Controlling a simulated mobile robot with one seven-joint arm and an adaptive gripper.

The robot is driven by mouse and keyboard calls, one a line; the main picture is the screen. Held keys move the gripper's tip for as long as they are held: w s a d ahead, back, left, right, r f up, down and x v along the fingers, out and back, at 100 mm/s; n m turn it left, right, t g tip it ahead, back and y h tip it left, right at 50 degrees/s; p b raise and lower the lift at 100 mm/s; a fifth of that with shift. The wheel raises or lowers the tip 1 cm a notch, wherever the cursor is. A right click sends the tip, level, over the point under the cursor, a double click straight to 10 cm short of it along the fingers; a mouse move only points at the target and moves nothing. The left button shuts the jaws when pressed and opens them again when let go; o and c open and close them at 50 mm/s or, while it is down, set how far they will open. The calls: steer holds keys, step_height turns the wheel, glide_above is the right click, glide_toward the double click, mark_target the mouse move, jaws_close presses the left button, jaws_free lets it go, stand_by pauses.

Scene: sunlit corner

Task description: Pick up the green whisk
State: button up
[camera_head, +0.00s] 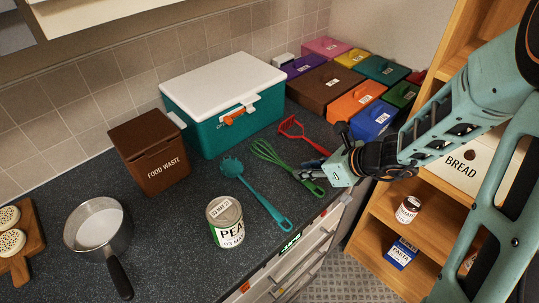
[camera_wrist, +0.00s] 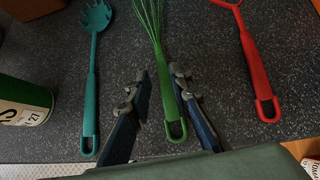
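The green whisk (camera_head: 270,153) lies on the dark counter, its wire loops toward the back and its handle toward the front edge. My gripper (camera_head: 302,174) is at the whisk's handle. In the wrist view, the whisk's green handle (camera_wrist: 168,98) runs between the two fingers of my gripper (camera_wrist: 160,80). The fingers are apart, with a gap visible left of the handle. The right finger is close to the handle; I cannot tell if it touches. The far tips of the wires are cut off in the wrist view.
A teal spaghetti spoon (camera_head: 256,198) lies left of the whisk and a red utensil (camera_head: 303,137) lies right. A pea can (camera_head: 225,222), saucepan (camera_head: 98,228), food waste bin (camera_head: 150,155) and teal cooler (camera_head: 208,125) stand leftward. Colored boxes (camera_head: 322,85) fill the back right.

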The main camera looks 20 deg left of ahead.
mark_target(291, 170)
steer(key=shift+x, duration=2.55)
steer(key=shift+w+a+r, duration=0.1)
steer(key=shift+w+r, duration=0.05)
steer(key=shift+w, duration=0.05)
steer(key=shift+c, duration=0.5)
jaws_close()
